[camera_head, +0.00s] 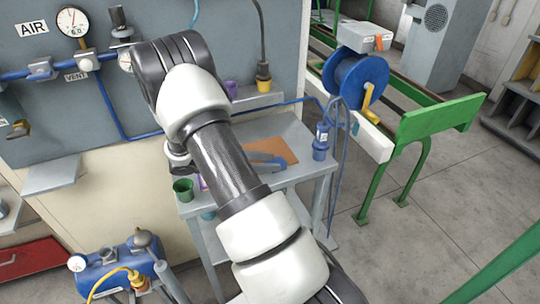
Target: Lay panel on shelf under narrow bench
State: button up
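The narrow bench (304,168) is a small grey table against the wall panel, in the middle of the head view. A flat orange-brown sheet (283,147), perhaps the panel, lies on its top, partly under a blue-grey item (262,162). A lower shelf under the bench shows only in part (207,238); my arm covers much of it and of the bench's left side. My arm rises from the bottom and bends at the top left.
A green cup (183,189) stands at the bench's left edge and a blue bottle (320,143) at its right. A blue hose reel (357,78) and green frame (433,122) stand right. A blue tank (118,268) is lower left. Floor is clear at right.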

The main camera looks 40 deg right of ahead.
jog(key=x, duration=0.4)
jog(key=shift+d+f, duration=0.25)
jog(key=shift+f, duration=0.15)
jog(key=shift+w, duration=0.1)
grip_shut()
